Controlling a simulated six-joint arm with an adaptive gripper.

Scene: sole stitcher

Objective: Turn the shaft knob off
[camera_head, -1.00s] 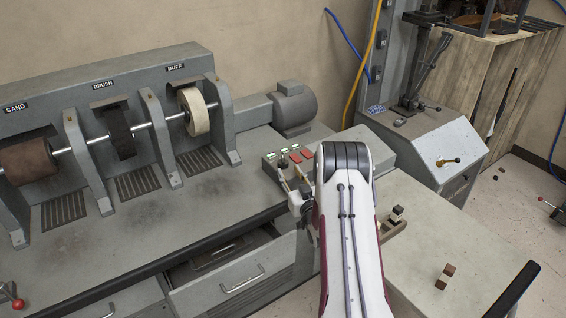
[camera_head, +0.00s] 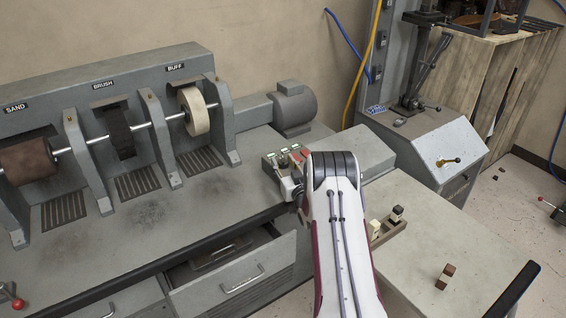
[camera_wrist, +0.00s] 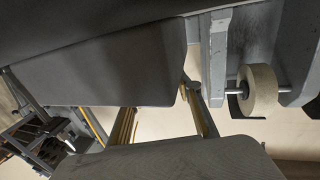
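The control panel (camera_head: 272,164) with its small labels and red buttons (camera_head: 303,153) sits on the bench, right of the buff station. My gripper (camera_head: 289,190) is low at the panel's front edge, mostly hidden behind my white arm. The shaft knob is not clearly visible; my arm and gripper cover part of the panel. The wrist view is close and upside down, with large grey surfaces filling much of it. I cannot tell whether the gripper is open, or whether it touches a knob. The buff wheel (camera_head: 194,111) also shows in the wrist view (camera_wrist: 258,91).
A grey motor (camera_head: 293,108) stands behind the panel. The sanding drum (camera_head: 28,161) and black brush (camera_head: 120,133) share the shaft. An open drawer (camera_head: 235,276) projects below the bench front.

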